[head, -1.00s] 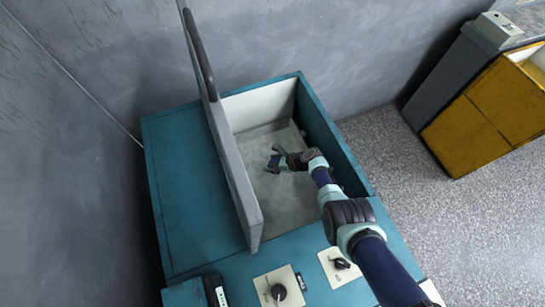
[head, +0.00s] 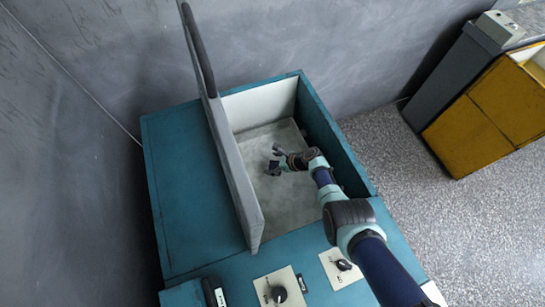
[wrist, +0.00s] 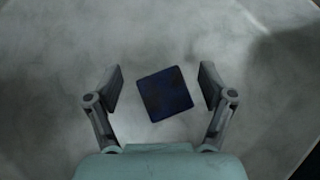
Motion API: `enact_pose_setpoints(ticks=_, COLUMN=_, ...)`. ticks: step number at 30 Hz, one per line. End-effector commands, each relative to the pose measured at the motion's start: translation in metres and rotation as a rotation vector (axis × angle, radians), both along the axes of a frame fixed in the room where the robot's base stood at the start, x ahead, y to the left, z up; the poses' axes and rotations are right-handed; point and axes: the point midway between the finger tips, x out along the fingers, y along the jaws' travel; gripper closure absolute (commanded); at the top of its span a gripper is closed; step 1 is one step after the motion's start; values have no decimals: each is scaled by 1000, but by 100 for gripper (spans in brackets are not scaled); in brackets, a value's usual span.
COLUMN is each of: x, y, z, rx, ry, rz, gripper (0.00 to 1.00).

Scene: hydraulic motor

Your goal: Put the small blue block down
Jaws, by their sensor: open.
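The small dark blue block (wrist: 165,93) shows in the wrist view as a square, slightly turned, on or just above the pale grey floor. My gripper (wrist: 161,85) is open around it, with one finger on each side and a visible gap to both. In the head view my gripper (head: 274,160) is low inside the open teal box, over its grey floor (head: 290,205). I cannot make out the block clearly there, nor tell the exact height of the fingers above the floor.
The teal box (head: 335,135) has walls around my gripper, with its grey lid (head: 232,165) standing raised on the left. Knobs (head: 279,293) sit on the front panel. A yellow cabinet (head: 490,125) stands apart at the right. The box floor around the block looks clear.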

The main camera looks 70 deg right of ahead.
Motion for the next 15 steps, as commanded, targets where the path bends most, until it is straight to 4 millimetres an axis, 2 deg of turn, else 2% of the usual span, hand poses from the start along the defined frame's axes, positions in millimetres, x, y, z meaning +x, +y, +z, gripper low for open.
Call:
enact_pose_setpoints(ticks=1, x=-2, y=3, z=-2, rx=6, ry=3, rz=-1, gripper=18)
enact_pose_setpoints(ticks=4, x=-2, y=3, z=14, rx=5, ry=3, rz=-1, gripper=18)
enact_pose_setpoints(ticks=9, x=-23, y=2, z=39, rx=4, ry=2, rz=-3, gripper=18)
enact_pose_setpoints(ticks=15, x=-39, y=3, z=50, rx=3, ry=2, rz=0, gripper=18)
